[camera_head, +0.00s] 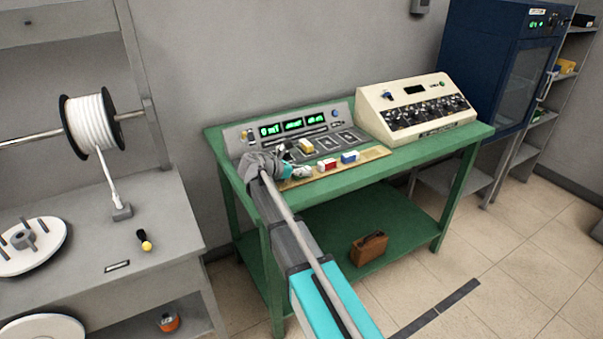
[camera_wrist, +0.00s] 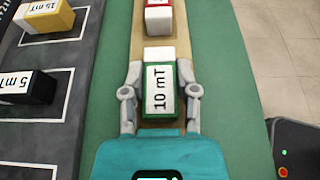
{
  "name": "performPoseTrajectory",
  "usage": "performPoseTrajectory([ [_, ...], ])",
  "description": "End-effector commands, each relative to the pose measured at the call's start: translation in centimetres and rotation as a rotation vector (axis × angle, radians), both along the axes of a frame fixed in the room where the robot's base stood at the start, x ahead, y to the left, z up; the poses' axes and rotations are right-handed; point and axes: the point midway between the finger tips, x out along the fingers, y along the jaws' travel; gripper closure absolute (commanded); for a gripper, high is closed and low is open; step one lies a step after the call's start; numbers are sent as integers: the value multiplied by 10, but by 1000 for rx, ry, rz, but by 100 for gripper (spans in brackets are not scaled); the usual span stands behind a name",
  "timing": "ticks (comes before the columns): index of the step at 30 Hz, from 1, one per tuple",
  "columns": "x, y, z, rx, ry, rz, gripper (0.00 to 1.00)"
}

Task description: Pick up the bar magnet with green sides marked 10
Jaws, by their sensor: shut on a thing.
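The bar magnet with green sides (camera_wrist: 160,88) has a white face marked "10 mT" and a white end. It sits between the two fingers of my gripper (camera_wrist: 160,95) in the wrist view, one finger on each long side, with the wooden strip (camera_wrist: 181,22) beneath it. My gripper is shut on it. I cannot tell whether it touches the strip. In the head view my gripper (camera_head: 286,168) is at the front left of the green table (camera_head: 412,157), and the magnet is mostly hidden there.
A red-sided magnet (camera_wrist: 158,18) lies ahead on the strip, with a blue one (camera_head: 349,157) farther right. A yellow magnet (camera_wrist: 48,15) marked 15 mT and a black one (camera_wrist: 30,87) marked 5 mT stand on the grey panel. A cream console (camera_head: 415,108) stands right.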

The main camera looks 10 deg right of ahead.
Motion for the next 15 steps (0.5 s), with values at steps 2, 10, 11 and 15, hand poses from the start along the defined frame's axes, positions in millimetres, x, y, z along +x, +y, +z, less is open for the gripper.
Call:
performPoseTrajectory([
  [2, 0, 0, 0, 0, 0, 0, 100],
  [10, 0, 0, 9, 0, 0, 0, 100],
  [11, 0, 0, 10, 0, 0, 0, 100],
  [15, 0, 0, 21, 0, 0, 0, 100],
])
